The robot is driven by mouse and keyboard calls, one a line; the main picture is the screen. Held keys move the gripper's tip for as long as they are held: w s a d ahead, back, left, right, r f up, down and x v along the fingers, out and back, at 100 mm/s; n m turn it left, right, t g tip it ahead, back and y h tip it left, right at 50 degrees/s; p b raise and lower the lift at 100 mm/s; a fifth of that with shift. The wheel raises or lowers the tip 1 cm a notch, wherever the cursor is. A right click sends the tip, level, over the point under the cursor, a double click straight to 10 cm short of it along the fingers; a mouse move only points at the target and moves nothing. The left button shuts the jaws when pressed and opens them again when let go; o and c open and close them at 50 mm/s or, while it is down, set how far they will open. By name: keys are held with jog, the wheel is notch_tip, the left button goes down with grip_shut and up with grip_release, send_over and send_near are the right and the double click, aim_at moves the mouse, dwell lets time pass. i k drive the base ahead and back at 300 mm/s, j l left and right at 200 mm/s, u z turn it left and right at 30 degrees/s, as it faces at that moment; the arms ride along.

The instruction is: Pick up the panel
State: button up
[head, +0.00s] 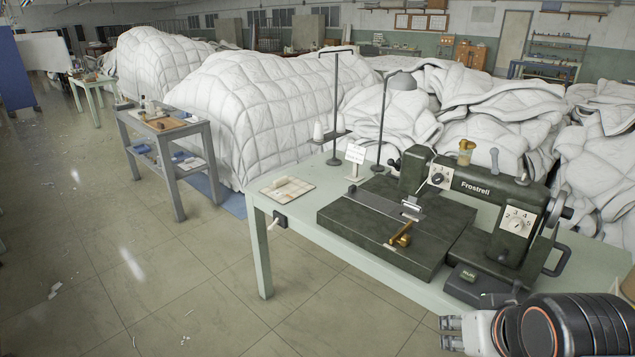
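A flat, pale, square piece with a beige patchwork pattern (287,190), which looks like the panel, lies on the left end of the pale green table (265,250). It lies left of the sewing machine, apart from it. My gripper (447,333) is low at the right of the head view, in front of the table's near edge and far from the panel. Its small grey fingertips point left, and nothing shows between them. They are too small to tell whether they are open or shut.
A dark green sewing machine (480,195) with a wide bed fills the table's middle and right. White duvet heaps (255,110) lie beyond. The floor at left is mostly clear.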

aim_at(284, 189)
jog(key=i+j+z, duration=0.1)
jog(key=j, duration=0.3)
jog(key=i+j+z, duration=0.15)
jog(key=j, duration=0.3)
jog(key=i+j+z, duration=0.1)
jog(key=j, duration=0.3)
jog(key=i+j+z, duration=0.15)
jog(key=j, duration=0.3)
jog(key=i+j+z, duration=0.1)
jog(key=j, duration=0.35)
jog(key=i+j, duration=0.1)
jog(key=j, duration=0.35)
jog(key=i+j, duration=0.1)
jog(key=j, duration=0.4)
jog(key=i+j, duration=0.1)
jog(key=j, duration=0.35)
jog(key=i+j, duration=0.1)
jog(key=j, duration=0.35)
jog(key=i+j, duration=0.1)
jog(key=j, duration=0.4)
jog(key=i+z, duration=0.05)
